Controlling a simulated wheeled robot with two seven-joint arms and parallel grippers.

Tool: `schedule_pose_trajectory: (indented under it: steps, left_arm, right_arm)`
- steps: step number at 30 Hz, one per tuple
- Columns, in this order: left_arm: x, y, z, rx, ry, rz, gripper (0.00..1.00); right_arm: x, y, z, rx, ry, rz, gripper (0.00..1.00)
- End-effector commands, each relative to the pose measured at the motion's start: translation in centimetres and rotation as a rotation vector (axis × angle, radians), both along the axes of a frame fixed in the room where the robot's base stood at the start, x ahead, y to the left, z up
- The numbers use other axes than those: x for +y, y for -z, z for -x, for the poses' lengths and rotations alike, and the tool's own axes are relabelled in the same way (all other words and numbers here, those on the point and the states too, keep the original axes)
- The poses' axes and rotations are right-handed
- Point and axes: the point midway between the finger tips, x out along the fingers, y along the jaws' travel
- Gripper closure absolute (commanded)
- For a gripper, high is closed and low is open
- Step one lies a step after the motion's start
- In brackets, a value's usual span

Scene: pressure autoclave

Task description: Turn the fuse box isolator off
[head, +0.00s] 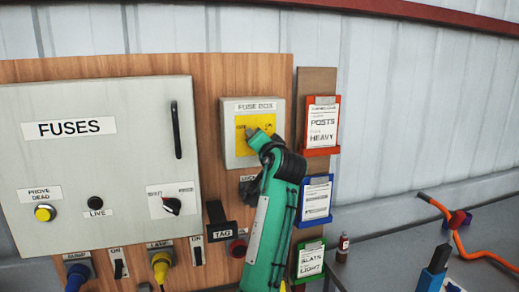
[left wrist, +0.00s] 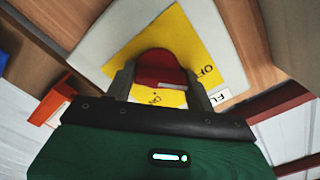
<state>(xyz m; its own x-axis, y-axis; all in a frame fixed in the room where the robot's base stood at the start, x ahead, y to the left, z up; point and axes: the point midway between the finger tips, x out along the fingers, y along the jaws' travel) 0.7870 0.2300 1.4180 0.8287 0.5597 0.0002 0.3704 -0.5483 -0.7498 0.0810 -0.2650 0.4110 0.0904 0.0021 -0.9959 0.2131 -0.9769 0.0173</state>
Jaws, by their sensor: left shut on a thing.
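The fuse box isolator is a pale box (head: 231,157) labelled FUSE BOX with a yellow plate (head: 240,138), fixed to the wooden board. Its red knob (left wrist: 160,67) shows in the left wrist view on the yellow plate (left wrist: 198,45), with OFF printed on the right and smaller, partly covered lettering below the knob. My left gripper (left wrist: 160,78) has one finger on each side of the knob and is shut on it. In the head view my left gripper (head: 264,140) covers the knob, so its pointing direction is hidden there. My right gripper is not in view.
A large FUSES cabinet (head: 98,150) with a black handle (head: 176,130) stands left of the isolator. A TAG hanger (head: 222,232) is below it. Red (head: 321,146), blue (head: 315,218) and green clipboards hang close on the right. A grey bench surface lies at lower right.

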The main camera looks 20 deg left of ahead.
Motion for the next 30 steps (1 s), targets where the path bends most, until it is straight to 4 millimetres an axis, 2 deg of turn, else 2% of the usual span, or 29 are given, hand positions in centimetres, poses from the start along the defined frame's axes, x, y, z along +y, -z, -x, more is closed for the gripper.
schedule_pose_trajectory:
  steps: [6, 21, 22, 24, 25, 30]
  left_arm:
    - [0.05, -0.07, 0.04, -0.037, 0.0, 0.05, 0.68]
    - [0.08, -0.13, 0.05, -0.047, -0.001, 0.065, 0.68]
    - [0.08, -0.13, 0.05, -0.047, -0.001, 0.065, 0.44]
    - [0.07, -0.11, 0.05, -0.046, -0.001, 0.064, 0.3]
    - [0.07, -0.1, 0.04, -0.046, -0.001, 0.064, 0.25]
    - [0.06, -0.04, 0.03, -0.044, -0.001, 0.064, 0.25]
  right_arm:
    - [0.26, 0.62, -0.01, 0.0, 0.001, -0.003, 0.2]
    - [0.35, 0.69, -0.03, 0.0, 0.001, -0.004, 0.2]
    - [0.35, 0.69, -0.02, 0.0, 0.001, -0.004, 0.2]
    - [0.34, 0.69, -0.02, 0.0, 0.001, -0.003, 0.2]
    - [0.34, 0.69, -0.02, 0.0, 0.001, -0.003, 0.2]
    - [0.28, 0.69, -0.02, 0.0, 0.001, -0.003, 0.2]
